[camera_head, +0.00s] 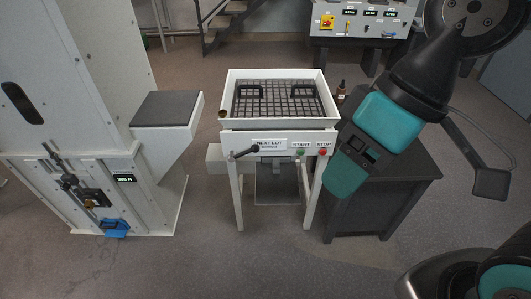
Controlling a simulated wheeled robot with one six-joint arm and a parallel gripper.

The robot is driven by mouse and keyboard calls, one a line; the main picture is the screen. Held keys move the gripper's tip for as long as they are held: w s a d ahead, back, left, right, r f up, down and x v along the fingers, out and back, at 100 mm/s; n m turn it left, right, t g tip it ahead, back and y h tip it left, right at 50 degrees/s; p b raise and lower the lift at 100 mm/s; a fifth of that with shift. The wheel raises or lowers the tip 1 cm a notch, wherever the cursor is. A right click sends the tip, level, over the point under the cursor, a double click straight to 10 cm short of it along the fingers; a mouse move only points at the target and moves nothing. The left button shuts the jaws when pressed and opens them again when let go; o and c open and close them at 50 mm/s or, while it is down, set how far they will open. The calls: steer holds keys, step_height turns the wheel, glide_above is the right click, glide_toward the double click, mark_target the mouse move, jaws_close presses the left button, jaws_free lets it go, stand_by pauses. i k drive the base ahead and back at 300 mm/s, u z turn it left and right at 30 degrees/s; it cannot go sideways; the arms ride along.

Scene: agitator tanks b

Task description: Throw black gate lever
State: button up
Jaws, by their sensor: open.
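A black lever (245,152) sticks out at the left of the front panel of a white-framed stand, beside a label that reads NEXT LOT. It points left, nearly level, with a rounded knob at its end. The task's gate lever may be this one, but its label does not name a gate. My black and teal arm comes in from the upper right and ends close to the stand's right side. No jaws of my gripper can be made out; the end of the arm faces away. Nothing of mine covers the lever.
Green START (300,152) and red STOP (323,151) buttons sit right of the lever. A gridded tray (230,100) tops the stand. A dark cabinet (385,195) stands right, a white machine (75,80) left. The floor in front is clear.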

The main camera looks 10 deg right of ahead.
mark_target(254, 148)
steer(key=z, duration=2.85)
steer(key=k, duration=0.85)
steer(key=u, duration=2)
